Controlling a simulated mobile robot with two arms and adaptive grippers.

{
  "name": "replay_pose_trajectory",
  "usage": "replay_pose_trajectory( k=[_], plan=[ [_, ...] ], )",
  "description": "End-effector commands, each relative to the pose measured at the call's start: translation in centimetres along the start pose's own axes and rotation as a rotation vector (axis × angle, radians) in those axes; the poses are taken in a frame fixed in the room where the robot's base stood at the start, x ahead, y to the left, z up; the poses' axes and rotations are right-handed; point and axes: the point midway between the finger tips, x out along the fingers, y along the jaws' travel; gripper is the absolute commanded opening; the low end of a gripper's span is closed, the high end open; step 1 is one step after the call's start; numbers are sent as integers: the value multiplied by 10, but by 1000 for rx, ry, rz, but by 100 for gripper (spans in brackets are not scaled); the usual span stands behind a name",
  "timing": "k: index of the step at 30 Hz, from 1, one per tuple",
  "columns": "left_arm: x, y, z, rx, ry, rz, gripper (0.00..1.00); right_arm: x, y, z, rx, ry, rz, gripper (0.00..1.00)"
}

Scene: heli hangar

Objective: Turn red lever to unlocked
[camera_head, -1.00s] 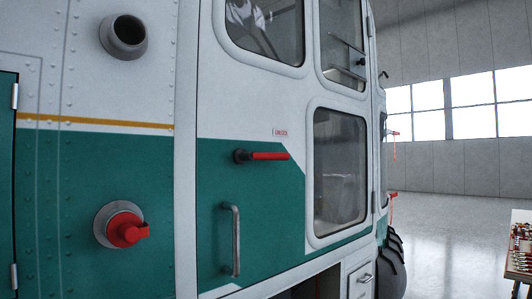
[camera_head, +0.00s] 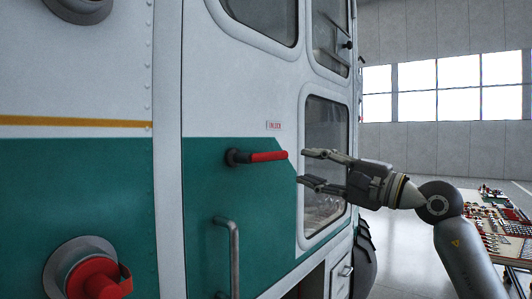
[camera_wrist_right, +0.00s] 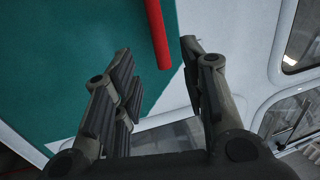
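The red lever (camera_head: 268,156) sits on the green and white helicopter door, pointing right from its dark pivot (camera_head: 236,157), nearly horizontal. A small red-lettered label (camera_head: 273,125) is above it. My right gripper (camera_head: 304,167) is open, with its fingers pointing left just right of the lever's free end; they look apart from it. In the right wrist view, the red lever (camera_wrist_right: 157,32) shows beyond and between the two open fingers (camera_wrist_right: 158,62). My left gripper is not in view.
A grey vertical door handle (camera_head: 234,258) is below the lever. A door window (camera_head: 325,130) is behind my right gripper. A red plug (camera_head: 100,280) sticks out at lower left. A table with tools (camera_head: 495,225) stands at right.

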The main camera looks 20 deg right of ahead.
Motion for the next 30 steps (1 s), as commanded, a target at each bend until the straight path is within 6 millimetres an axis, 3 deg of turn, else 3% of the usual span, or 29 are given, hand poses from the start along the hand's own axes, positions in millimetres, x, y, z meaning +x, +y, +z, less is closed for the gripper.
replay_pose_trajectory(
  k=[15, 21, 30],
  plan=[
    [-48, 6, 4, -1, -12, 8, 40, 87, -3, 1, 11, -4, 0, 39],
    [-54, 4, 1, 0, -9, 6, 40, 102, 0, 1, 9, -3, 0, 39],
    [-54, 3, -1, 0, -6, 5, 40, 105, 2, 0, 9, -3, 0, 39]
  ],
)
